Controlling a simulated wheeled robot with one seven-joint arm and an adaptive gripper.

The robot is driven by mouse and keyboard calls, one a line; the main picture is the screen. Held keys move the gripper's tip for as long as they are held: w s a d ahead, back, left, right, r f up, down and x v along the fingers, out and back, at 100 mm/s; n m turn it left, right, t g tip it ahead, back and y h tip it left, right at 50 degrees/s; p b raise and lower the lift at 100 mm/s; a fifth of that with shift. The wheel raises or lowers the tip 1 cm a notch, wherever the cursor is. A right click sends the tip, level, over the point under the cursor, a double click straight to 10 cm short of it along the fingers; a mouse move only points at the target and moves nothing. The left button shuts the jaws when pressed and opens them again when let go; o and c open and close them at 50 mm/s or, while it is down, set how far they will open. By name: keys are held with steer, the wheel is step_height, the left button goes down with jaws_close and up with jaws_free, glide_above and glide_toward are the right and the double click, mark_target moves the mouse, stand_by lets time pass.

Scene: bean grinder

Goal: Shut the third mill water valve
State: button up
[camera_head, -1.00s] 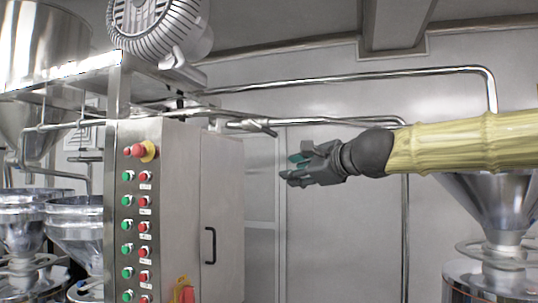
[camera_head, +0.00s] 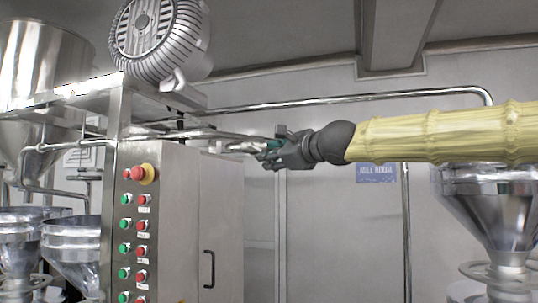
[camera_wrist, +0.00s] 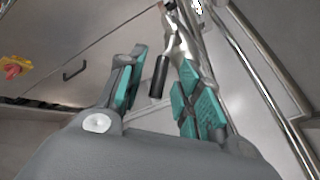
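A metal valve (camera_wrist: 181,38) sits on a shiny pipe at the top middle of the wrist view. Its lever has a black grip (camera_wrist: 160,76) that hangs down between my fingers. My gripper (camera_wrist: 163,68) is open, with teal-padded fingers on both sides of the grip. I see no clear contact with it. In the head view my gripper (camera_head: 268,153) is at the end of the pipe valve (camera_head: 243,147), right of the control cabinet. The fingers partly hide the valve there, and the lever grip cannot be made out.
The steel control cabinet (camera_head: 175,220) with red and green buttons stands at left, below a large motor (camera_head: 158,40). A long pipe (camera_head: 350,99) runs along the back wall. A steel hopper (camera_head: 495,205) stands at right, below my arm. A blue sign (camera_head: 376,173) is on the wall.

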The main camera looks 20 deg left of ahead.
steer(key=shift+x, duration=0.9)
jaws_close()
